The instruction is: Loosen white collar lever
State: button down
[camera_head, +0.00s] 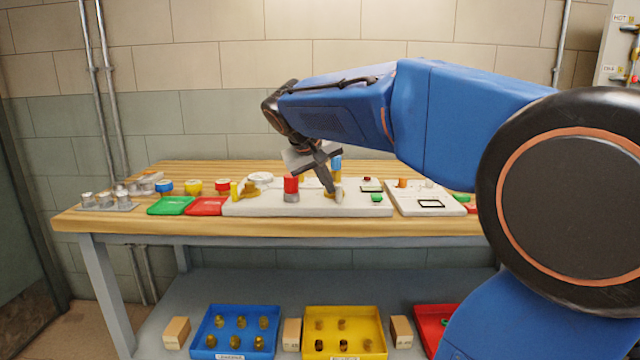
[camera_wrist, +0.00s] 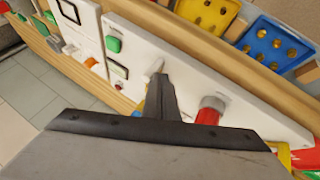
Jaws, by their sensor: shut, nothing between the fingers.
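My gripper (camera_head: 329,184) is shut and points down at the white panel (camera_head: 262,209) on the workbench. A short pale white lever (camera_head: 338,195) stands at its fingertips. In the wrist view the white lever (camera_wrist: 154,69) shows just beyond the tips of my gripper (camera_wrist: 158,82), upright from the panel and partly covered by the fingers. I cannot tell whether they touch. The lever's collar is mostly hidden; a bit of brass shows near its foot. A red-capped lever with a grey collar (camera_head: 291,187) stands to the left, and a blue one (camera_head: 337,163) stands behind.
A yellow lever with a brass base (camera_head: 235,190) is at the panel's left. A green button (camera_head: 377,198) is to the right, beside a second white panel (camera_head: 430,203). Green (camera_head: 171,206) and red (camera_head: 207,206) trays lie left. Blue and yellow bins (camera_head: 345,335) sit on the lower shelf.

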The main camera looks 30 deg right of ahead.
jog(key=d+n, duration=0.1)
jog(key=s+n+t+y, duration=0.1)
jog(key=shift+s+d+n+t, duration=0.25)
jog(key=shift+d+n+t, duration=0.05)
jog(key=shift+d+n, duration=0.1)
jog(key=shift+s+d, duration=0.2)
jog(key=shift+d, duration=0.25)
